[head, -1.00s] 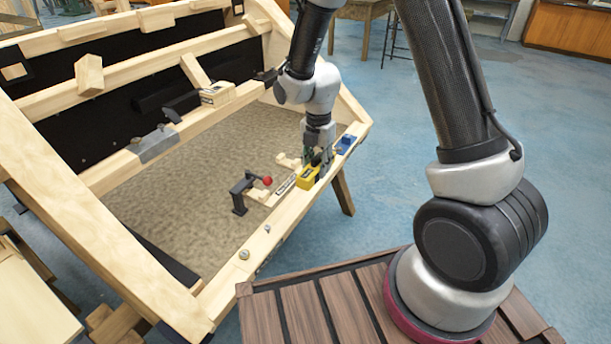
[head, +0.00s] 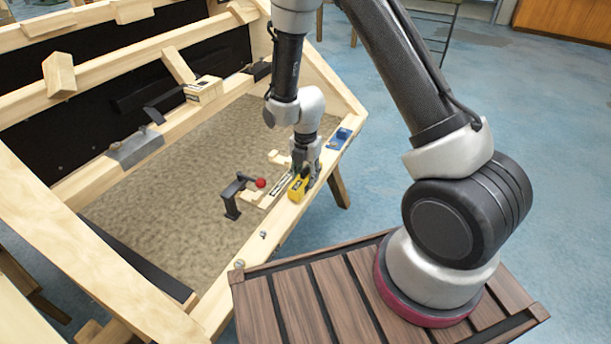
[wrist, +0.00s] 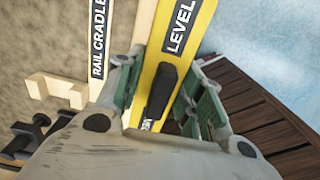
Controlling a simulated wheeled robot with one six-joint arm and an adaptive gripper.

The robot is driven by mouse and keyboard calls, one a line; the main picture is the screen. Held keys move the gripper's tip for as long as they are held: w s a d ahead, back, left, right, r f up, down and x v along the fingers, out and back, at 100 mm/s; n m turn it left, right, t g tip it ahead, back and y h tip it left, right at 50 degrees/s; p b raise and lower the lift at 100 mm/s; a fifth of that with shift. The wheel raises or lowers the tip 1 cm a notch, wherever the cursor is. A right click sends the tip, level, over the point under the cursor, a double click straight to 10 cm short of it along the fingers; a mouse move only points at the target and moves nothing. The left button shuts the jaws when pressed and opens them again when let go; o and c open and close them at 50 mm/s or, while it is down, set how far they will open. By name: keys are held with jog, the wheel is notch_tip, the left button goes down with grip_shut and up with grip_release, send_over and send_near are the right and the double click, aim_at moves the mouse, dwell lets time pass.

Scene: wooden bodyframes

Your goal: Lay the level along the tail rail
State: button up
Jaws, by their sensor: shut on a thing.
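The yellow level (head: 298,187) is at the near wooden rail (head: 262,247) of the frame. Its black "LEVEL" label shows in the wrist view (wrist: 178,27). My gripper (head: 305,168) is shut on the level, with a green-padded finger on each side of it in the wrist view (wrist: 165,95). A wooden piece labelled "RAIL CRADLE" (wrist: 98,45) lies just left of the level. My gripper hides part of the level.
A black clamp with a red ball (head: 261,183) stands left of the level. A blue tool (head: 340,138) lies farther along the rail. Bolts (head: 239,264) sit on its near part. A slatted wooden deck (head: 290,305) lies under my arm's base.

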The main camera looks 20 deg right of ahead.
jog(key=shift+f, duration=0.2)
jog(key=o, duration=1.3)
jog(key=shift+c, duration=0.2)
